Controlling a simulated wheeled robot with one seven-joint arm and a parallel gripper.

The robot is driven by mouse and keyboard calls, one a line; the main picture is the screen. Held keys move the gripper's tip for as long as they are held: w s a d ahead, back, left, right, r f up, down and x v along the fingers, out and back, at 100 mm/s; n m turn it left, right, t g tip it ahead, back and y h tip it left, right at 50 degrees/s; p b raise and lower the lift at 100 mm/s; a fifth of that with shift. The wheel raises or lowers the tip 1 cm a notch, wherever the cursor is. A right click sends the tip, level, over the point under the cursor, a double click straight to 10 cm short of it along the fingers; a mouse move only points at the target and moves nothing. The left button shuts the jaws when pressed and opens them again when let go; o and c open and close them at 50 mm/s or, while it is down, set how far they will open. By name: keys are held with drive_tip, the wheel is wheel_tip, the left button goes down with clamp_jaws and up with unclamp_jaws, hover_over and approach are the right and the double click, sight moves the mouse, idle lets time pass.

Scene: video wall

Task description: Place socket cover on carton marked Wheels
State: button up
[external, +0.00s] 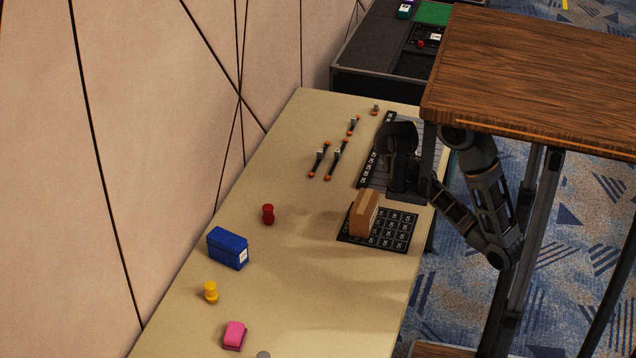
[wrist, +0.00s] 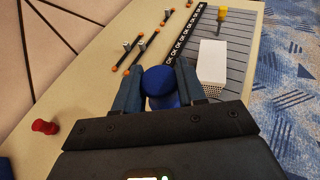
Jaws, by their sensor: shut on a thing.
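My gripper (wrist: 158,76) is shut on a blue round-topped piece (wrist: 160,88), held between its two fingers in the wrist view. In the external view my dark gripper is over the striped mat, and the held piece is hidden there. A brown carton (external: 364,213) with a pale label stands upright on a black gridded mat, nearer the camera than my gripper. A blue box (external: 228,248) with a white label stands at the left. Neither label is legible. I cannot tell which object is the socket cover; the held blue piece may be it.
A white box (wrist: 212,58) and a yellow piece (wrist: 222,16) are on the striped mat (wrist: 240,40). Red (external: 268,214) and yellow (external: 210,292) pegs and a pink block (external: 234,335) stand along the table. Several dark rods lie at the back. The table's middle is clear.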

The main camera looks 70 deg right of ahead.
drive_tip(key=s+a+r, duration=0.1)
drive_tip(key=s+r, duration=0.2)
drive_tip(key=b, duration=0.1)
hover_over(365, 201)
wheel_tip(365, 201, down, 7)
drive_tip(key=shift+f, duration=1.8)
drive_tip(key=o, duration=1)
drive_tip(key=shift+f, duration=0.1)
